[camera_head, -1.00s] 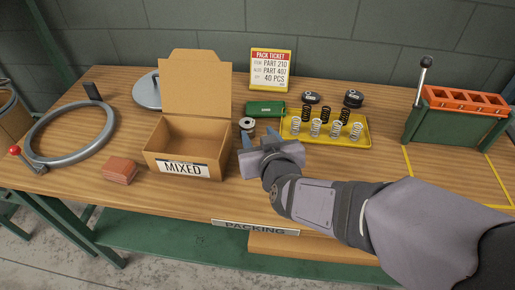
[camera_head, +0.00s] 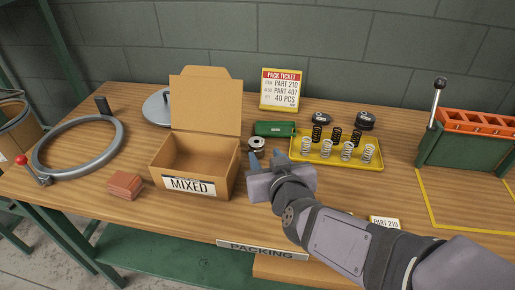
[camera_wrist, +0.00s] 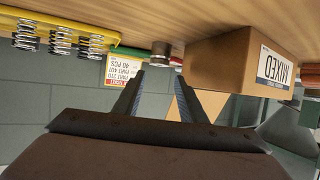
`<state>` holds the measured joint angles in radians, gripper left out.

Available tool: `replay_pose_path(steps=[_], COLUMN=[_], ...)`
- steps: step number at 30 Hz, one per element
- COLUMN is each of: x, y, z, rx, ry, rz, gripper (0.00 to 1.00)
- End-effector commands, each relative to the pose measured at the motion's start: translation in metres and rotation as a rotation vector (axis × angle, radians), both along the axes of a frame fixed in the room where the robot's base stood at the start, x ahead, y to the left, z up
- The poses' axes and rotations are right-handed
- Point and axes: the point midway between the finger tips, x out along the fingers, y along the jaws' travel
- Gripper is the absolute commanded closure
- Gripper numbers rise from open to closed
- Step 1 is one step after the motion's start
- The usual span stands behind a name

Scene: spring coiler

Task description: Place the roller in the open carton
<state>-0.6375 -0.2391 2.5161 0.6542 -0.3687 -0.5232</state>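The roller (camera_head: 257,145) is a small metallic cylinder with a dark centre, standing on the table just right of the carton. It also shows in the upside-down wrist view as a grey stub (camera_wrist: 160,49). The open carton (camera_head: 189,187) is brown cardboard labelled MIXED, with its back flap raised; the visible inside looks empty. It also shows in the wrist view (camera_wrist: 228,62). My gripper (camera_head: 266,159) is just in front of the roller, apart from the carton. In the wrist view its two fingers (camera_wrist: 160,80) are spread with nothing between them.
A yellow tray (camera_head: 342,163) with several springs and a green box (camera_head: 274,129) stand behind and right of my gripper. A grey ring (camera_head: 80,168) with a red knob and a brown block stack (camera_head: 125,186) are left. A green-and-orange lever rack (camera_head: 465,145) stands right.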

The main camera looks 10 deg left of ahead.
Motion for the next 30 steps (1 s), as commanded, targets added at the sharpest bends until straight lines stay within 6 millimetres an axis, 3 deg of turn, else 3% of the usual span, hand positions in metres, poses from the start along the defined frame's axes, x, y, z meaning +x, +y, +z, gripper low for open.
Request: replay_pose_path(steps=[8,16,30], x=[0.008,0.021,0.058], y=[0.012,0.028,0.025], z=[0.023,0.037,0.033], rx=[-0.013,-0.063,-0.256], ry=[0.110,0.331,0.682], rz=[0.042,0.091,0.028], gripper=[0.62,0.62,0.62])
